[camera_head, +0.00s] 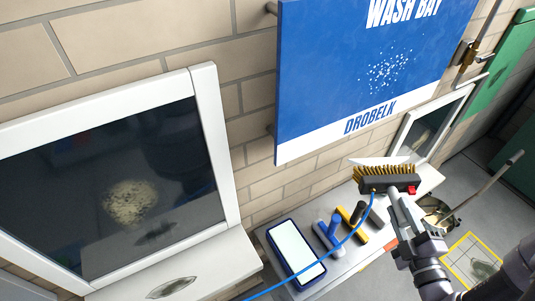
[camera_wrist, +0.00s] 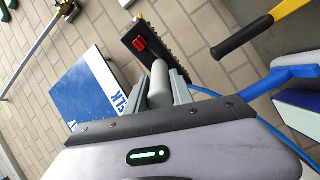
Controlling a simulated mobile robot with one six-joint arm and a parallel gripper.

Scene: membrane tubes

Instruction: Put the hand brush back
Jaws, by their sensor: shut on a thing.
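The hand brush (camera_head: 388,181) has a dark block, yellow bristles and a red part at one end. It is held up in the air in front of the wall, bristles facing up and away from my gripper (camera_head: 398,205). In the wrist view, my gripper (camera_wrist: 160,92) is shut on the brush's grey handle, and the dark block of the brush (camera_wrist: 148,48) with its red part lies beyond the fingertips. A thin blue line (camera_head: 340,243) runs up to the brush; whether it is attached I cannot tell.
A light shelf (camera_head: 345,268) below holds a blue-framed tablet (camera_head: 296,252), a blue-handled tool (camera_head: 328,232) and a yellow-and-black tool (camera_head: 354,226). A blue sign (camera_head: 365,75) hangs on the brick wall. A bucket (camera_head: 436,212) and a yellow-edged floor square (camera_head: 470,262) are at right.

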